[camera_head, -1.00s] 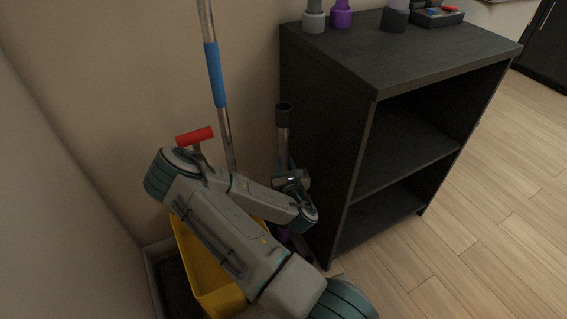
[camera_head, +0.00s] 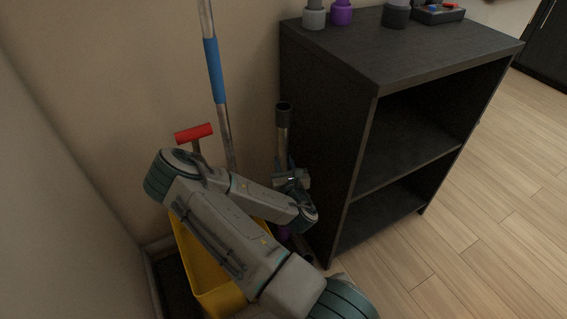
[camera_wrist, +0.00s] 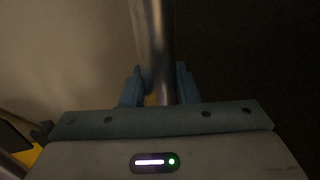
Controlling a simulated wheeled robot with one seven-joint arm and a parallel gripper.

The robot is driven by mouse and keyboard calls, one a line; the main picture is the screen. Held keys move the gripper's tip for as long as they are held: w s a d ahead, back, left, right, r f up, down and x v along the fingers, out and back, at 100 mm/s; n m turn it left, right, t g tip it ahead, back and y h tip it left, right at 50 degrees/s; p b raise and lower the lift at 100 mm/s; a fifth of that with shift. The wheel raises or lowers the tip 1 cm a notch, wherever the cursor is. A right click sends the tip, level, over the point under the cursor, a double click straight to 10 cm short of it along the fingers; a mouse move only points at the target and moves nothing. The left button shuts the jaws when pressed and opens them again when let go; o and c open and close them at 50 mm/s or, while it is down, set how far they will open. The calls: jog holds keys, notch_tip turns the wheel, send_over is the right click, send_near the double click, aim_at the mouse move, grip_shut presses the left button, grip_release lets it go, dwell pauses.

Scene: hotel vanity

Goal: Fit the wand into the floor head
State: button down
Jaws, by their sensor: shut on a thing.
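The wand is a metal tube (camera_head: 283,140) with a dark collar at its top, upright beside the dark shelf unit in the head view. My gripper (camera_head: 287,166) is shut on the wand's tube. In the wrist view the shiny tube (camera_wrist: 152,45) runs between the two blue fingers of my gripper (camera_wrist: 159,84). The floor head is not clear; a dark and purple piece (camera_head: 298,245) shows low down behind my arm, near the foot of the shelf unit. My arm hides the wand's lower end, so I cannot tell whether the two touch.
The dark shelf unit (camera_head: 335,60) stands close on the right, with grey and purple fittings on top. A yellow bucket (camera_head: 205,275), a red T-handle (camera_head: 194,132) and a pole with a blue grip (camera_head: 214,70) stand at the left by the wall. Open wooden floor lies right.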

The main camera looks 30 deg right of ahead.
jog(key=shift+f, duration=0.3)
jog(key=shift+f+b, duration=1.7)
jog(key=shift+f, duration=0.05)
jog(key=shift+f+b, duration=0.3)
jog(key=shift+f, duration=0.05)
jog(key=c, duration=1)
grip_release()
jog(key=shift+c, duration=0.2)
jog(key=p+v, duration=0.5)
jog(key=v, duration=0.9)
jog(key=shift+w, duration=0.1)
